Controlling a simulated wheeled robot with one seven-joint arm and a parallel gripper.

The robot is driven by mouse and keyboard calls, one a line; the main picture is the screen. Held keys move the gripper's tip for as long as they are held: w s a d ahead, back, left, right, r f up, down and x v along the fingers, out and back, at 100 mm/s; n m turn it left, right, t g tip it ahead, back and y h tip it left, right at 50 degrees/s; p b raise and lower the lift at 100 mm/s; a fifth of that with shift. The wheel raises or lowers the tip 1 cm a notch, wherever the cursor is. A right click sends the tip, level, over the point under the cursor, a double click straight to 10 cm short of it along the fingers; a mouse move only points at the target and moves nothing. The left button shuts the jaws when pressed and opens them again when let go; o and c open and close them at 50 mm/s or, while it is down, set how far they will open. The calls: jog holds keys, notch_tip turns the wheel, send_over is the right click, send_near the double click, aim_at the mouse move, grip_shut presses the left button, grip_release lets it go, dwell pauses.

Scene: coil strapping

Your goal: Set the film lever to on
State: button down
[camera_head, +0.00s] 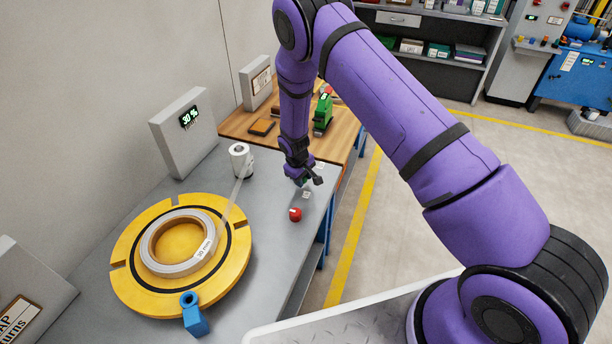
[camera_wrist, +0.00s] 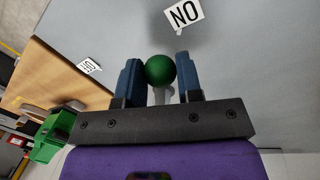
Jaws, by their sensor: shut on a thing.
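The film lever has a round green knob (camera_wrist: 160,70) on a pale stem, seen in the wrist view between the two blue fingers of my gripper (camera_wrist: 160,82). The fingers are shut on the knob. An ON label (camera_wrist: 184,15) lies on the grey surface just beyond the knob, and an OFF label (camera_wrist: 88,66) lies to the left. In the head view my gripper (camera_head: 307,183) is low over the grey bench near its right edge, and it mostly hides the lever.
A red knob (camera_head: 295,214) stands just in front of my gripper. A yellow turntable (camera_head: 125,283) carries a strap coil (camera_head: 159,264), with a white film roll (camera_head: 240,160) behind it. A blue part (camera_head: 195,319) stands at the turntable's front. A green tool (camera_head: 323,115) is on the wooden bench.

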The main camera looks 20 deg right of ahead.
jog(key=shift+s+a+m, duration=0.1)
jog(key=shift+a+m, duration=0.4)
jog(key=shift+m, duration=0.2)
jog(key=shift+a, duration=0.1)
jog(key=c, duration=0.8)
grip_release()
jog(key=shift+r, duration=0.1)
jog(key=r, duration=0.3)
jog(key=a+r, duration=0.1)
jog(key=r, duration=0.3)
jog(key=s+r, duration=0.1)
jog(key=r, duration=0.2)
jog(key=shift+a+r, duration=0.2)
jog(key=shift+a, duration=0.2)
